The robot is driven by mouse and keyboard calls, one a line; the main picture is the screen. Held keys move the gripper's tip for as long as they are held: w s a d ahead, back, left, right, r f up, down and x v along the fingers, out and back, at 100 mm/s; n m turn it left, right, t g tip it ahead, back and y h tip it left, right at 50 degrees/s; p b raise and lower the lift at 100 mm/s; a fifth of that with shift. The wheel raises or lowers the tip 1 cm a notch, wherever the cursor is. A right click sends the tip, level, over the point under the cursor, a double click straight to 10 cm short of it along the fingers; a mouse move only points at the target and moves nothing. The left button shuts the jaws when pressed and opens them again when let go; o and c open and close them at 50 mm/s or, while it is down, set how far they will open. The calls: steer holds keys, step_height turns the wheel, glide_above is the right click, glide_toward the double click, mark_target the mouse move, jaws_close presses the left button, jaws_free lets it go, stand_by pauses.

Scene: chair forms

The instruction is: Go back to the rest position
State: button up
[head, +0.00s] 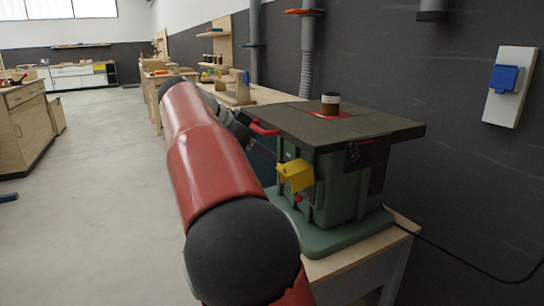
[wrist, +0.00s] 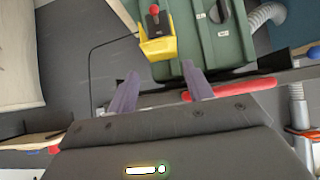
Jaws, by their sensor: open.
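My gripper (wrist: 160,88) shows in the wrist view with its two purple-grey fingers spread apart and nothing between them. In that view a yellow switch box (wrist: 158,42) with a red knob lies just beyond the fingertips, apart from them, on a green machine body (wrist: 215,45). In the head view my red and black arm reaches forward to the left of the green machine (head: 338,185), which has a dark flat top (head: 375,126). Its yellow switch box (head: 296,175) faces me.
The machine stands on a wooden bench (head: 345,262). A dark wall with a blue-covered socket (head: 504,78) is at the right. A wooden cabinet (head: 22,128) stands at the left. The grey floor (head: 90,210) between is largely clear.

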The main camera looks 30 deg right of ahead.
steer(key=shift+a+r, duration=0.35)
steer(key=shift+a, duration=0.05)
steer(key=s+d+f+n+t+y, duration=0.2)
steer(key=s+f+n+y, duration=0.3)
steer(key=s+f+n, duration=0.3)
steer(key=s+a+f+n+t+y, duration=0.1)
steer(key=s+a+f+n, duration=0.3)
steer(key=s, duration=0.5)
steer(key=s+a+f+n+t+y, duration=0.2)
steer(key=s+a+f+n+y, duration=0.2)
steer(key=s+a+f, duration=0.3)
step_height(320, 180, down, 2)
steer(key=shift+s+a+n, duration=0.25)
steer(key=shift+s+n, duration=0.55)
steer(key=shift+s, duration=0.45)
steer(key=shift+c, duration=0.4)
